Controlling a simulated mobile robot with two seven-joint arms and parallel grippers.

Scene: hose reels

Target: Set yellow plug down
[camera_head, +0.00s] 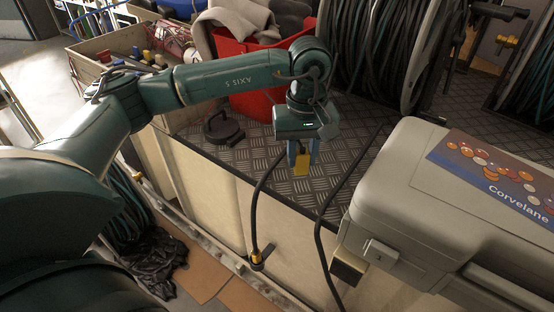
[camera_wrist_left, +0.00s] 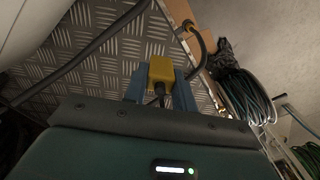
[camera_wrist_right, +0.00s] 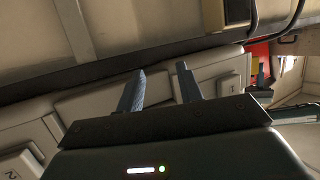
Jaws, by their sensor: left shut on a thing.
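The yellow plug (camera_head: 302,165) is between the blue fingers of my left gripper (camera_head: 301,158), low over the grey tread-plate deck (camera_head: 235,158) near its front edge. In the left wrist view the plug (camera_wrist_left: 160,72) sits between the two fingers, which are shut on it. I cannot tell whether the plug touches the deck. A black cable (camera_head: 257,192) hangs over the deck edge to a yellow-ended fitting (camera_head: 257,256) on the front. My right gripper (camera_wrist_right: 158,85) shows only in the right wrist view, with fingers apart and nothing between them.
A grey case (camera_head: 390,190) labelled Corvelane stands at the right. Another dark cable (camera_head: 343,187) runs beside it. Behind are a red bin (camera_head: 233,47), a black round object (camera_head: 222,128), a crate (camera_head: 88,68) of tools and a large hose reel (camera_head: 425,60). Bare deck lies around the plug.

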